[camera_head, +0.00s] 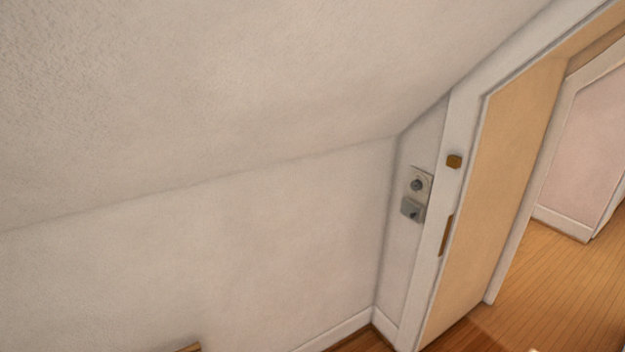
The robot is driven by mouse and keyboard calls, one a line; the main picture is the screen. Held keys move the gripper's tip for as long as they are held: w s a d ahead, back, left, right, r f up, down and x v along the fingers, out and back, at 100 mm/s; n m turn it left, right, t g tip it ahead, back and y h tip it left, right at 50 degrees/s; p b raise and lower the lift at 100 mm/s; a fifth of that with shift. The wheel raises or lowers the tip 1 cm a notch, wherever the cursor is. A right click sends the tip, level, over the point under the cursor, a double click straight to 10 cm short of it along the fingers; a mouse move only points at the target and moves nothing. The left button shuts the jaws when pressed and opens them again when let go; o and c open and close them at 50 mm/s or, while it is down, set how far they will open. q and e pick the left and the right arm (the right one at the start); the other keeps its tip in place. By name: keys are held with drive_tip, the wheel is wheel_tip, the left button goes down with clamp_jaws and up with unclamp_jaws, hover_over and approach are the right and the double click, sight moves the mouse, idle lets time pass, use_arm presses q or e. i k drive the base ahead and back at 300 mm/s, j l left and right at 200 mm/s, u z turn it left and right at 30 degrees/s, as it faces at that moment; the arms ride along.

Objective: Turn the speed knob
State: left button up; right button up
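A small grey control plate (418,196) is fixed to the narrow wall strip left of the doorway. Its upper part bears a round dark knob (416,185). Its lower part is a grey box (411,210) with a small dark mark or knob on it. Which of the two is the speed knob I cannot tell at this size. Neither of my grippers is in view, and nothing touches the plate.
A white door frame (462,130) with brown metal fittings stands right of the plate. A tan panel (513,165) fills part of the doorway. Wooden floor (555,290) shows beyond. The sloped ceiling (220,80) comes down low above the left wall (230,250).

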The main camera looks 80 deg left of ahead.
sight(415, 185)
drive_tip(key=u, duration=2.15)
